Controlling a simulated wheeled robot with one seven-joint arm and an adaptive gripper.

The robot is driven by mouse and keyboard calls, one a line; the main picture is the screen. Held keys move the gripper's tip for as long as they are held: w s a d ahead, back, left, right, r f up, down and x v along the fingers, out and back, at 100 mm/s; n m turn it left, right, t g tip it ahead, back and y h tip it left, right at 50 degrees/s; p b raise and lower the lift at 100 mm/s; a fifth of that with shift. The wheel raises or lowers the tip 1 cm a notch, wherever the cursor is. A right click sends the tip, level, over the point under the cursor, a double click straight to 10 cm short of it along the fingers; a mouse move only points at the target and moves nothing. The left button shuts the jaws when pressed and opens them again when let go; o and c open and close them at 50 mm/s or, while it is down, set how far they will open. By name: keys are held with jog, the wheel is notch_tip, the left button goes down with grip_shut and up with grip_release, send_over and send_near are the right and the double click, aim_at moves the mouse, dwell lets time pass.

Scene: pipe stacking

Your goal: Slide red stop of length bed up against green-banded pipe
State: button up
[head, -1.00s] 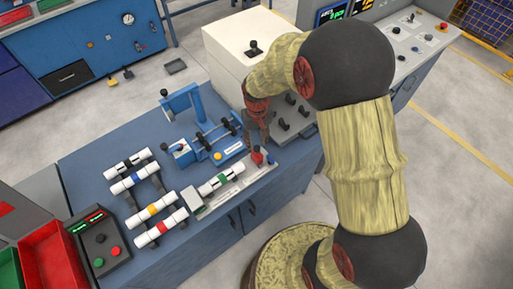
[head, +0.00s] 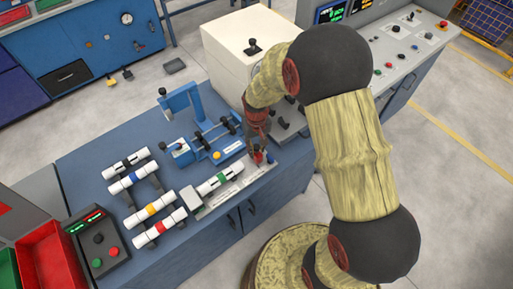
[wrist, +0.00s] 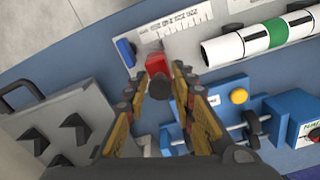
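The green-banded pipe (head: 220,180) is white with dark grips and lies on the pale length bed (head: 213,207); it also shows in the wrist view (wrist: 245,43). The red stop (wrist: 157,63), with a dark knob, sits on the bed beyond the pipe's near end. A clear gap separates stop and pipe in the wrist view. My gripper (wrist: 159,76) is open, pointing down, with one finger on each side of the stop. In the head view my gripper (head: 257,148) partly hides the stop.
A blue lever (wrist: 126,52) stands beside the stop. A blue fixture (head: 205,140) with rods is close behind the bed. A grey panel with dark knobs (wrist: 37,140) is on the other side. Several banded pipes (head: 155,208) lie on a rack to the left.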

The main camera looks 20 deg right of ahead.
aim_at(240, 164)
grip_shut()
jog(key=a, duration=0.2)
jog(key=s+a, duration=0.1)
jog(key=a, duration=0.1)
jog(key=s+a+p, duration=0.1)
jog(key=a, duration=0.2)
jog(key=shift+s, duration=0.2)
jog(key=shift+c, duration=1.6)
grip_release()
jog(key=shift+s+a+f, duration=0.1)
jog(key=shift+s+a, duration=0.05)
jog(key=shift+a, duration=0.1)
jog(key=o, duration=0.7)
jog(key=shift+a, duration=0.15)
jog(key=shift+o, duration=0.2)
jog(key=shift+s+a, duration=0.1)
